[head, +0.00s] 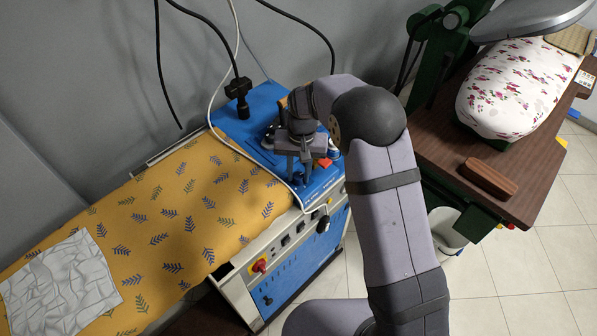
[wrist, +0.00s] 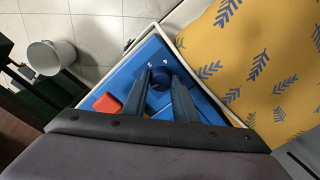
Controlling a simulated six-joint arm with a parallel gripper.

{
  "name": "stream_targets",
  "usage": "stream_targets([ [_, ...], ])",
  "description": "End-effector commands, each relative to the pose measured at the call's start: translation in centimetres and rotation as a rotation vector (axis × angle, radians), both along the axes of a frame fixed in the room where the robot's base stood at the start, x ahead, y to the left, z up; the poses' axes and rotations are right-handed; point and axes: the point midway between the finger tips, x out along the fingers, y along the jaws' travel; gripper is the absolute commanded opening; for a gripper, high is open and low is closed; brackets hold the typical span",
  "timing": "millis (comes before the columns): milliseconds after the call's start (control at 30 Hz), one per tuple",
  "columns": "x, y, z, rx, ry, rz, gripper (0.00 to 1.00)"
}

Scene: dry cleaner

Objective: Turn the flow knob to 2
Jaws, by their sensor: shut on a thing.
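The flow knob (wrist: 160,80) is a small dark round knob on the blue panel (wrist: 128,74), seen in the wrist view between my fingers. My gripper (wrist: 163,88) is shut on it, one finger on each side. Small white marks, which look like digits, sit just beyond the knob; one resembles a 4. The knob's pointer cannot be made out, so its setting is unclear. In the head view my gripper (head: 301,176) points down at the blue top of the machine (head: 240,128), and the knob is hidden there by the fingers and wrist.
A red switch (wrist: 107,103) is beside my fingers. A yellow patterned ironing board (head: 190,205) adjoins the panel, with a grey cloth (head: 62,283) on it. A white hose (head: 236,140) runs close by. A black fitting (head: 238,98) stands behind. A press table (head: 455,165) is at right.

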Motion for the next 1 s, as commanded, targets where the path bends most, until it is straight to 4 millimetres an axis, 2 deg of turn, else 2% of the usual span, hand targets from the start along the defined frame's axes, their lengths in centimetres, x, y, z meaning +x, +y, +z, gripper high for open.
stream_targets([
  [400, 0.1, 0.03, 0.17, 0.001, -0.004, -0.221, 0.03],
  [967, 0.13, 0.02, 0.18, 0.002, -0.006, -0.256, 0.03],
  [1000, 0.13, 0.02, 0.18, 0.002, -0.006, -0.256, 0.3],
])
